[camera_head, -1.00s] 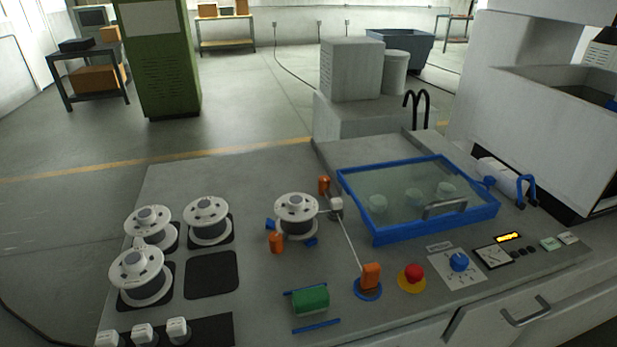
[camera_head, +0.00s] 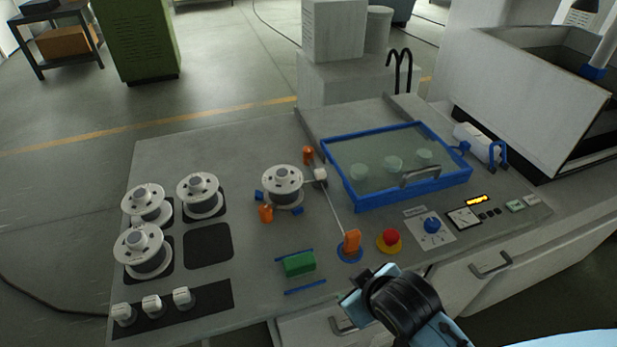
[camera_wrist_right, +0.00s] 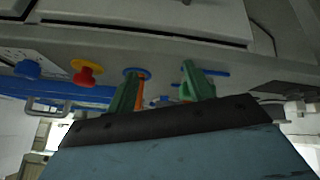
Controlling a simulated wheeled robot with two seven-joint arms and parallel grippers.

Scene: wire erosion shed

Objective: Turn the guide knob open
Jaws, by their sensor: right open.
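The orange guide knob (camera_head: 352,241) stands on a blue disc on the grey bench top, with a thin wire running to it from the spool area. In the right wrist view the knob (camera_wrist_right: 139,95) shows as an orange strip, partly hidden by one finger. My right gripper (camera_head: 354,301) is in front of the bench's front edge, near the knob and apart from it in the head view. Its two green fingers (camera_wrist_right: 162,78) are spread wide, with nothing held. My left gripper is not in view.
A red button (camera_head: 390,239) on a yellow base and a blue dial (camera_head: 432,225) are right of the knob. A green roller (camera_head: 299,264) is on its left. A blue-framed lid (camera_head: 398,197) lies behind. White spools (camera_head: 143,249) stand at left.

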